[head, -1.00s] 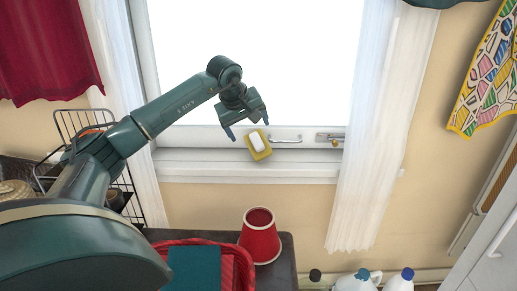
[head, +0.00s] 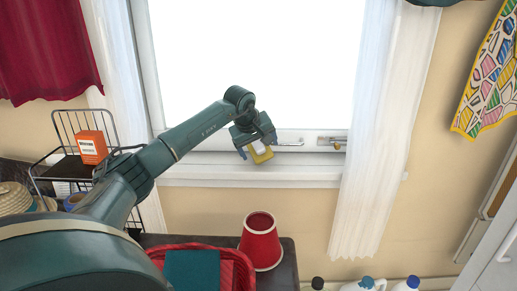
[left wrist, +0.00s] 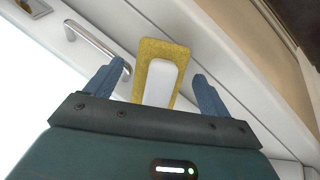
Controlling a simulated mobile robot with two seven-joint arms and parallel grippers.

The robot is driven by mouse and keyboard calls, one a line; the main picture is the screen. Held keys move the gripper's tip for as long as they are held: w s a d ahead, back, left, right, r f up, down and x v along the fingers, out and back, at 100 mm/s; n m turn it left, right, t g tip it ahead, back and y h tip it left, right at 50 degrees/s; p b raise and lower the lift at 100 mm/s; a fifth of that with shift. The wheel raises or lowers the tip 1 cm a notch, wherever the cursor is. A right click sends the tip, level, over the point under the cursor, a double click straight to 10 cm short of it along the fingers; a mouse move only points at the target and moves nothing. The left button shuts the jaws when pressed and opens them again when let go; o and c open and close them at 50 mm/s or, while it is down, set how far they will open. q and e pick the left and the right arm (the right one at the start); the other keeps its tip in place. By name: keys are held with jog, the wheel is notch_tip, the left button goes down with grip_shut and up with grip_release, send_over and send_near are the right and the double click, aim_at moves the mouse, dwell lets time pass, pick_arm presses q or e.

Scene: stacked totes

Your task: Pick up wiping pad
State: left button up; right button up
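The wiping pad (head: 262,155) is a yellow pad with a white grip on top, at the window sill in the head view. In the left wrist view the pad (left wrist: 150,52) stands between the two blue fingers, with a gap on each side. My left gripper (head: 257,152) is open around the pad; in the left wrist view its fingertips (left wrist: 156,75) are spread wide and do not appear to touch it. The gripper hides part of the pad in the head view. My right gripper is not in view.
The window handle (head: 288,142) is just right of the pad. White curtains (head: 372,150) hang on both sides. Below are a red lampshade-like cup (head: 261,240) and a red basket (head: 238,262) with a teal cloth. A wire rack (head: 72,125) with an orange box stands left.

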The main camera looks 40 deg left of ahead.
pick_arm(q)
jog(key=c, duration=1.1)
